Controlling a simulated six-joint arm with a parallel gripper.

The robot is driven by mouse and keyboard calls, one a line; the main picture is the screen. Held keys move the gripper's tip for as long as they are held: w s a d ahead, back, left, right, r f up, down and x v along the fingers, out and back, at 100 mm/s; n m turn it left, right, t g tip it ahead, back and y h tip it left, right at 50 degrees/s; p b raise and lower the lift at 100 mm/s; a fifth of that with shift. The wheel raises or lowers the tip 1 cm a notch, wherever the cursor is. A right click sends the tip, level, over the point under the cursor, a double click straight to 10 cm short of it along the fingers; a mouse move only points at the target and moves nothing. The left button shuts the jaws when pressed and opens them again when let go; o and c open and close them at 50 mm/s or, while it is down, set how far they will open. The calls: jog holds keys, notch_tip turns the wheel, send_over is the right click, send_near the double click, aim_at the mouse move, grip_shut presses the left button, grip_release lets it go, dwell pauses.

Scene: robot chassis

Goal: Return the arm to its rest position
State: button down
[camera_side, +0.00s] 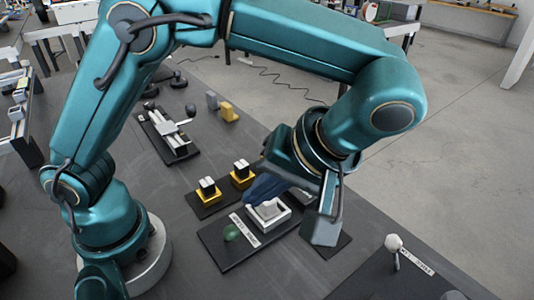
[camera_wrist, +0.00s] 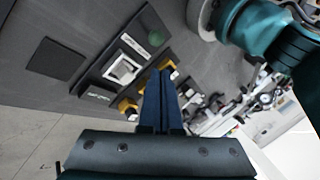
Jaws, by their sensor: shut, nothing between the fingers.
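My gripper (camera_side: 256,190) hangs over the dark work table in the side view. Its blue fingers are together with nothing between them, and they show closed in the wrist view (camera_wrist: 165,72). In the side view it is above or just behind a white square frame (camera_side: 285,221) on a black plate; the exact height gap cannot be told. The teal arm is bent, reaching out from its base at the left, with the wrist pointing down toward the fixtures.
A green dome (camera_side: 231,233) shares the plate with the frame. Two yellow-based blocks (camera_side: 207,197) (camera_side: 241,178) stand behind, near the fingers. A rail device (camera_side: 172,134) and small grey and yellow blocks (camera_side: 228,112) lie farther back. A white knob (camera_side: 393,242) stands at the lower right.

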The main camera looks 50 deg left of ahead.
jog(key=s+a+r+n+t+h, duration=0.1)
jog(key=a+r+n+t+h, duration=0.1)
jog(key=a+r+h, duration=0.35)
jog(key=a+f+m+t, duration=0.1)
jog(key=m+t, duration=0.1)
jog(key=m, duration=0.1)
jog(key=s+a+f+m+t, duration=0.1)
jog(key=m+t, duration=0.1)
jog(key=m, duration=0.2)
jog(key=s+a+f+m+t+h, duration=0.1)
jog(key=m, duration=0.3)
jog(key=shift+s+a+t, duration=0.1)
jog(key=shift+a+t, duration=0.05)
jog(key=shift+t, duration=0.25)
